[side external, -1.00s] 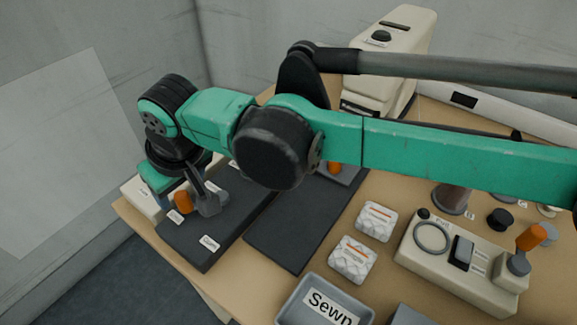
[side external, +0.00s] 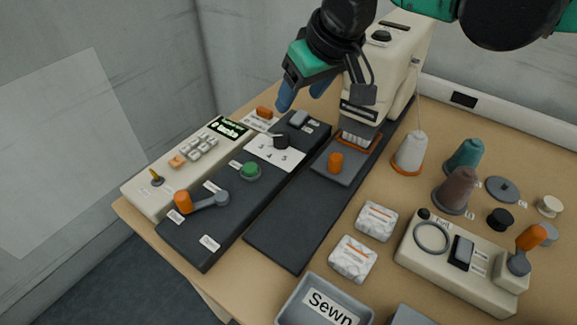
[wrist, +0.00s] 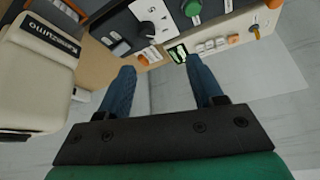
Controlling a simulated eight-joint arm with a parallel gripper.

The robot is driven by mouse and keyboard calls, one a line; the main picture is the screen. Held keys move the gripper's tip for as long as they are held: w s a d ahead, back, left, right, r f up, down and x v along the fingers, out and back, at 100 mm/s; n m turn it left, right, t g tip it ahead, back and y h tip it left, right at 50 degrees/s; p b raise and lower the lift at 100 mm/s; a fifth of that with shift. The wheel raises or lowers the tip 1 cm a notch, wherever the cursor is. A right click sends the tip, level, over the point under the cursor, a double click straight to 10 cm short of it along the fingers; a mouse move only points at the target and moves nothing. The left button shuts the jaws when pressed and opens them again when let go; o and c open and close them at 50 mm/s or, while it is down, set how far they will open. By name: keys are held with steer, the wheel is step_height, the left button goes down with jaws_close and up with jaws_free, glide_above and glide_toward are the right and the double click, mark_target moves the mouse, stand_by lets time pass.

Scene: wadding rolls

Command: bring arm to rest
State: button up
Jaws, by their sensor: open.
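My gripper (side external: 306,98) is open and empty, with blue fingers. In the side view it hangs in the air above the back end of the dark control panel (side external: 222,212), left of the cream machine head (side external: 378,75). In the wrist view its two fingers (wrist: 160,85) are spread apart with nothing between them. The panel carries an orange-tipped lever (side external: 184,201), a green button (side external: 250,169) and a dial (side external: 281,141). My gripper touches none of these.
Two white wrapped packs (side external: 352,259) lie near a grey "Sewn" bin (side external: 285,317). Thread cones (side external: 409,155) stand at right, near a cream box (side external: 455,273) with an orange-handled lever. A keypad unit (side external: 165,188) with a lit display runs along the left table edge.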

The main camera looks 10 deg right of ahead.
steer(key=s+d+r+m+t, duration=0.1)
steer(key=s+d+m, duration=0.2)
steer(key=d, duration=1.1)
steer(key=s+d+f+m+t+h, duration=0.1)
steer(key=s+d+f, duration=0.3)
steer(key=s+d, duration=0.4)
steer(key=d+m+h, duration=0.1)
steer(key=d, duration=0.2)
steer(key=shift+s+d+f+h, duration=0.25)
steer(key=shift+s+f+h, duration=0.05)
steer(key=shift+s, duration=0.05)
